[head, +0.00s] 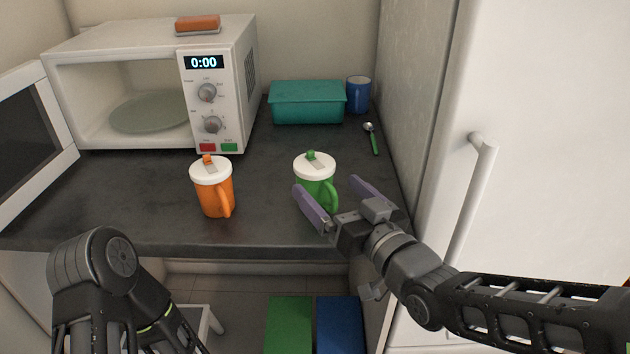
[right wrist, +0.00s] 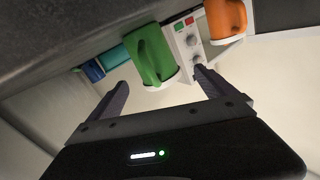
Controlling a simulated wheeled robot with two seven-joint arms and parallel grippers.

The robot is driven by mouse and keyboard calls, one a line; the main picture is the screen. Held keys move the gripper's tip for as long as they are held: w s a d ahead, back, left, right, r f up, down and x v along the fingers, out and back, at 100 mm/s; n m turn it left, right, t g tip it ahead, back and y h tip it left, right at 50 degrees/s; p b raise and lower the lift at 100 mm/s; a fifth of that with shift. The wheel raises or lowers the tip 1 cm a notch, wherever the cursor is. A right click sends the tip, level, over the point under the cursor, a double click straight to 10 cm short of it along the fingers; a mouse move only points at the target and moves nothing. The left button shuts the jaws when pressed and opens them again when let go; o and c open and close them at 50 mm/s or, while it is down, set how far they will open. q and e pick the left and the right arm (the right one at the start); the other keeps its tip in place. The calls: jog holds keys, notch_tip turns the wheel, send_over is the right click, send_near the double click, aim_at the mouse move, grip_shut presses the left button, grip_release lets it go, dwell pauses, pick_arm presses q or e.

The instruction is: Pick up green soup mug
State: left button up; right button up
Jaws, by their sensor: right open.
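The green soup mug (head: 318,187) stands upright on the dark counter in the head view, with a white lid and a green knob. Its handle faces my right gripper. In the right wrist view the green mug (right wrist: 150,52) shows ahead of and between the finger tips. My right gripper (head: 342,195) is open and empty, close to the mug's near right side. One purple finger overlaps the mug's lower left in the head view; I cannot tell whether it touches. My left arm shows at the lower left, but its gripper is out of view.
An orange lidded mug (head: 212,190) stands left of the green one. Behind are an open microwave (head: 215,90), a teal box (head: 307,103), a blue mug (head: 358,95) and a green-handled spoon (head: 373,140). A white fridge (head: 540,120) with a handle bounds the right.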

aim_at(325, 178)
jog(key=x, duration=0.4)
jog(key=shift+w+a, duration=0.15)
jog(key=shift+w, duration=0.1)
jog(key=shift+c, duration=0.3)
jog(key=c, duration=1.1)
jog(key=shift+c, duration=0.2)
jog(key=shift+r, duration=0.2)
jog(key=shift+r+p, duration=0.3)
jog(key=shift+r, duration=0.05)
jog(key=shift+c, duration=1.3)
notch_tip(325, 178, up, 9)
jog(key=shift+r+p, duration=0.1)
jog(key=shift+p, duration=0.2)
